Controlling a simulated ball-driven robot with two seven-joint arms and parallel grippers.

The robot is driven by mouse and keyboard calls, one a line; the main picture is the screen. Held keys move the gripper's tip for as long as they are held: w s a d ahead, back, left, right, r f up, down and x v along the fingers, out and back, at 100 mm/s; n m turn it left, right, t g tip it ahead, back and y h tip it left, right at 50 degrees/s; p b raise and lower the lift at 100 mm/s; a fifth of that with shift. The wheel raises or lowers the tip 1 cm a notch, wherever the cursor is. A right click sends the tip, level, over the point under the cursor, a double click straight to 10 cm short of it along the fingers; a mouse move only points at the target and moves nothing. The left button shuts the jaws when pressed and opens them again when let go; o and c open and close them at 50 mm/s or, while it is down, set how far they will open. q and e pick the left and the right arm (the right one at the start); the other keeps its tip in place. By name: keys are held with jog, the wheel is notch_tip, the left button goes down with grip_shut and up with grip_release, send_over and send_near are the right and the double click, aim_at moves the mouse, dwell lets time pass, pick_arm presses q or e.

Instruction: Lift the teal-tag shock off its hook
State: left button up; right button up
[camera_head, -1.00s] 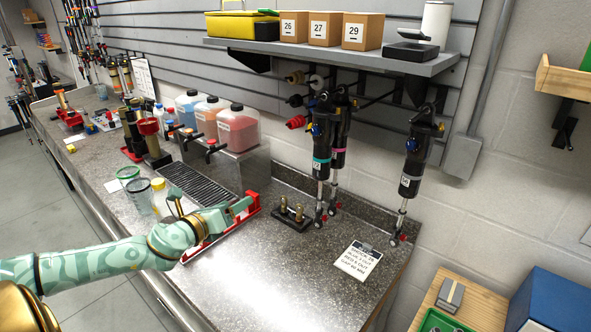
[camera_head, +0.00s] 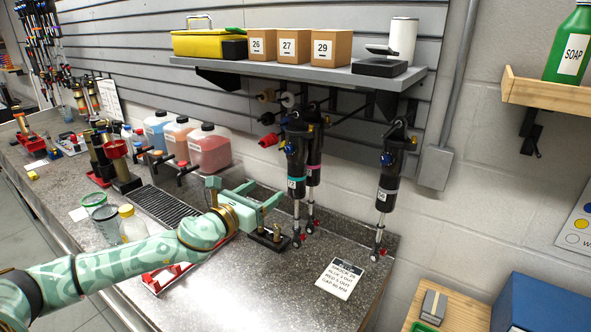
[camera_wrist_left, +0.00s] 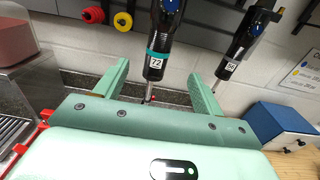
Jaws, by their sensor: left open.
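The teal-tag shock (camera_head: 296,160) hangs below the shelf, black with a teal band and a white label, its silver shaft pointing down. In the left wrist view the teal-tag shock (camera_wrist_left: 157,42) hangs between and beyond the open fingers, labelled 72. My left gripper (camera_head: 271,198) is open and empty, to the left of the shock in the head view. In the left wrist view my left gripper (camera_wrist_left: 165,85) shows both fingers spread. A pink-banded shock (camera_head: 314,170) hangs just behind it. The hook is mostly hidden. My right gripper is not in view.
Another black shock (camera_head: 388,175) hangs to the right. A block with brass fittings (camera_head: 267,238) stands under the gripper. A printed card (camera_head: 340,279) lies on the counter. The shelf (camera_head: 300,72) overhangs the shocks. A blue box (camera_head: 540,302) stands at right.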

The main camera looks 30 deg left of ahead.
aim_at(291, 172)
pick_arm(q)
jog(key=w, duration=0.5)
jog(key=w+d, duration=0.1)
jog(key=w, duration=0.4)
jog(key=w+b, duration=0.1)
jog(key=w, duration=0.4)
jog(key=shift+w+d, duration=0.15)
jog(key=shift+w, duration=0.1)
jog(key=c, duration=1.2)
jog(key=o, duration=0.5)
jog(key=shift+r, duration=0.25)
grip_shut()
